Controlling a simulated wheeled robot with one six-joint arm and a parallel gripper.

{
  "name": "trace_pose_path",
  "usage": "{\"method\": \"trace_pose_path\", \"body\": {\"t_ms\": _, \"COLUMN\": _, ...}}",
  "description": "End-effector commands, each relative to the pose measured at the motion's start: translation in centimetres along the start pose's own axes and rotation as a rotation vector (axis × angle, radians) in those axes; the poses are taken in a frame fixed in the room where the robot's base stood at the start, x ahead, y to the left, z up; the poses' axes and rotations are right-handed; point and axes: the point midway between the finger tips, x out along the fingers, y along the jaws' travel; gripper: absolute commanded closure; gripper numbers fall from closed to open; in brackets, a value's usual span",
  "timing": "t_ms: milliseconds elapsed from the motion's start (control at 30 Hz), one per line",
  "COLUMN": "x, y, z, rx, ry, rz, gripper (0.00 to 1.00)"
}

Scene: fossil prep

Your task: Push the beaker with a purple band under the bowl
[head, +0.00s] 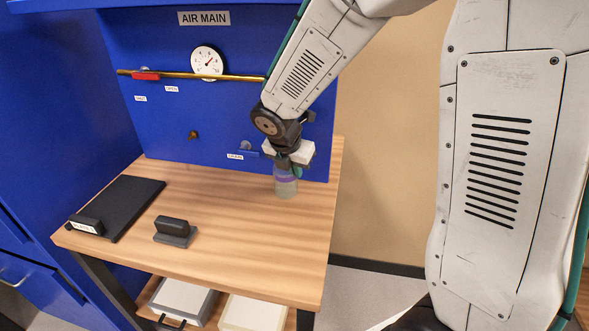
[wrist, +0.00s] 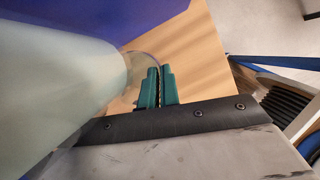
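The beaker with a purple band (head: 286,189) stands upright near the table's back right. It is clear glass, and my gripper (head: 295,171) hides its upper part in the head view. In the wrist view the green fingers of my gripper (wrist: 160,86) are together with only a thin dark gap. A curved clear edge, seemingly the beaker (wrist: 141,62), shows beside them; I cannot tell if they touch. A large pale cylinder (wrist: 60,75) fills the left of the wrist view, perhaps the bowl. No bowl shows clearly in the head view; my arm covers part of the panel.
The blue panel (head: 165,120) with a gauge (head: 207,61), brass pipe (head: 185,75) and red handle (head: 146,76) stands behind the table (head: 230,220). A black mat (head: 130,203) and a dark block (head: 173,229) lie left. The table's front middle is clear.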

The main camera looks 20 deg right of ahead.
Motion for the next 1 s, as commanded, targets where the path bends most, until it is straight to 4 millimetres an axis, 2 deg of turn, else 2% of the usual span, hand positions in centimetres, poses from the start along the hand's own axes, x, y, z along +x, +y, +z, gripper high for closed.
{"method": "trace_pose_path", "body": {"t_ms": 100, "x": 0.0, "y": 0.1, "z": 0.5, "rx": 0.008, "ry": -0.004, "rz": 0.004, "gripper": 1.0}}
{"method": "trace_pose_path", "body": {"t_ms": 167, "x": 0.0, "y": 0.1, "z": 0.6, "rx": 0.009, "ry": -0.005, "rz": 0.004, "gripper": 0.85}}
{"method": "trace_pose_path", "body": {"t_ms": 200, "x": 0.0, "y": 0.1, "z": 0.6, "rx": 0.01, "ry": -0.005, "rz": 0.004, "gripper": 0.74}}
{"method": "trace_pose_path", "body": {"t_ms": 233, "x": 0.0, "y": 0.1, "z": 0.6, "rx": 0.01, "ry": -0.005, "rz": 0.004, "gripper": 0.71}}
{"method": "trace_pose_path", "body": {"t_ms": 567, "x": -0.5, "y": 0.1, "z": 0.8, "rx": 0.014, "ry": -0.008, "rz": 0.006, "gripper": 0.71}}
{"method": "trace_pose_path", "body": {"t_ms": 1000, "x": -7.3, "y": 0.3, "z": -0.1, "rx": 0.0, "ry": -0.006, "rz": 0.008, "gripper": 0.71}}
